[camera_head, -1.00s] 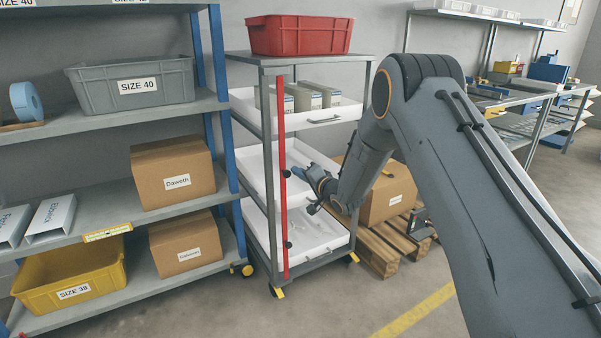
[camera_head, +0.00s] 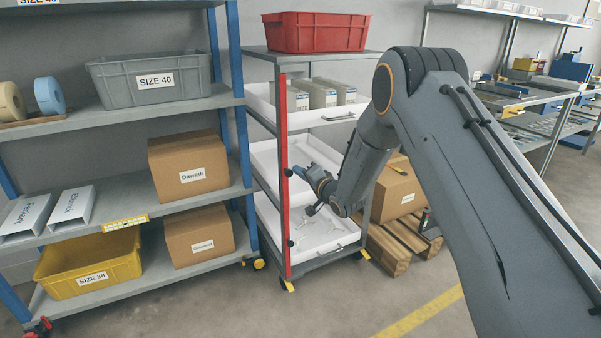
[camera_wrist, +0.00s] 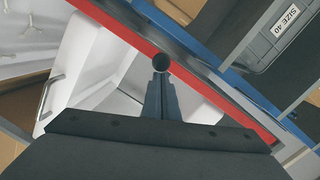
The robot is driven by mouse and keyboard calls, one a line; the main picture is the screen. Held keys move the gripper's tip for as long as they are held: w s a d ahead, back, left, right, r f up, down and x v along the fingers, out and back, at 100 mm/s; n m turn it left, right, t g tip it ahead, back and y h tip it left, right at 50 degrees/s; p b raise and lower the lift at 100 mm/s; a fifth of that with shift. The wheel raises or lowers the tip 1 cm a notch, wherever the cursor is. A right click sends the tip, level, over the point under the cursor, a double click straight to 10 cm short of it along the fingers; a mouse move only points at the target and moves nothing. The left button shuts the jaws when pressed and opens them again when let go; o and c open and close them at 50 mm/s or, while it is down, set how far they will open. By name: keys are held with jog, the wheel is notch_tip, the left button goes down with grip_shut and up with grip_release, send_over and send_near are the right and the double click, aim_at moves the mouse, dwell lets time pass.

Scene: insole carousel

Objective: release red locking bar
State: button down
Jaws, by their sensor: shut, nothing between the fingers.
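The red locking bar (camera_head: 284,215) stands upright at the front left post of the trolley (camera_head: 312,57), in front of the tray edges. It carries dark round knobs along its length. My gripper (camera_head: 297,171) is beside the bar, at the height of the upper knob (camera_head: 288,172). In the wrist view the bar (camera_wrist: 120,27) runs diagonally. The dark round knob (camera_wrist: 161,62) sits just past the tips of my gripper (camera_wrist: 161,78). The fingers are shut with nothing between them. I cannot tell whether they touch the knob or bar.
White trays (camera_head: 338,118) fill the trolley, with a red bin (camera_head: 315,33) on top. The shelf (camera_head: 125,197) with cartons and bins stands close on the left. A pallet (camera_head: 390,247) with a carton (camera_head: 398,192) stands to the right. The floor in front is clear.

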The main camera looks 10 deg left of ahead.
jog(key=s+d+r+p, duration=0.1)
jog(key=s+d+r, duration=0.1)
jog(key=s+d, duration=0.4)
jog(key=d, duration=0.3)
jog(key=shift+s+d+r, duration=0.15)
jog(key=shift+d+r, duration=0.05)
jog(key=shift+r, duration=0.2)
jog(key=shift+r, duration=0.1)
